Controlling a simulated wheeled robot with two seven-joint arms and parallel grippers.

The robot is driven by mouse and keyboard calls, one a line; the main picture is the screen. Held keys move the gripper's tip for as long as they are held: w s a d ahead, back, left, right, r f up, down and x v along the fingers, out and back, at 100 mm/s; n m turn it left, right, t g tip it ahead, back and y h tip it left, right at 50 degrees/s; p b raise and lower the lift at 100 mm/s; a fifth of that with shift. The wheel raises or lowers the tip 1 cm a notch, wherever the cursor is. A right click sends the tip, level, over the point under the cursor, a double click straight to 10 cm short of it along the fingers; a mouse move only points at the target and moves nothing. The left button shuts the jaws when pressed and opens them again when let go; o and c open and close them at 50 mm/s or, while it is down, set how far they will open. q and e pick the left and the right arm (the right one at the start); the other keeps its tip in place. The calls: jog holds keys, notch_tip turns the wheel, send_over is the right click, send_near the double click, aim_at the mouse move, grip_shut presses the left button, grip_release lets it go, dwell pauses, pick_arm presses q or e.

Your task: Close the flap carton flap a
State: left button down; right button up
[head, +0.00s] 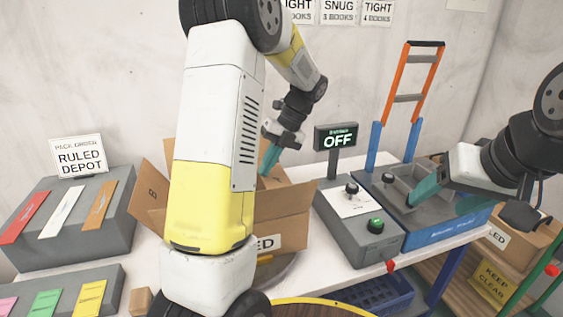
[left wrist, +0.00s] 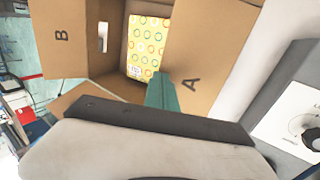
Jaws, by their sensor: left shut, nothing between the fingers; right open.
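The open cardboard carton (head: 285,236) stands on the table, largely hidden behind my left arm in the head view. In the left wrist view, flap A (left wrist: 212,45) is the panel on the right, marked with an A. Flap B (left wrist: 65,45) spreads out on the left. A patterned yellow item (left wrist: 149,46) lies inside the carton. My left gripper (head: 270,158) is shut and empty over the carton. Its teal fingertips (left wrist: 161,92) are beside flap A's near edge; I cannot tell whether they touch. My right gripper (head: 448,196) is open, well right of the carton.
A grey control box (head: 362,228) with a knob and green button stands right of the carton, below an OFF display (head: 336,138). A blue-grey machine (head: 420,232) with an orange frame is beyond it. A grey rack (head: 68,225) of coloured strips stands at left.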

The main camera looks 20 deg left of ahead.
pick_arm(q)
jog(key=shift+s+a+f+t+h, duration=0.25)
jog(key=shift+a+f+t+h, duration=0.15)
jog(key=shift+f+h, duration=0.15)
jog(key=shift+s+a+f+t+h, duration=0.25)
jog(key=shift+a+f+t+h, duration=0.15)
jog(key=shift+h, duration=0.15)
jog(key=shift+s+f, duration=0.1)
jog(key=shift+f, duration=0.25)
jog(key=shift+x, duration=1.15)
jog(key=shift+s+a, duration=0.1)
jog(key=shift+a, duration=0.05)
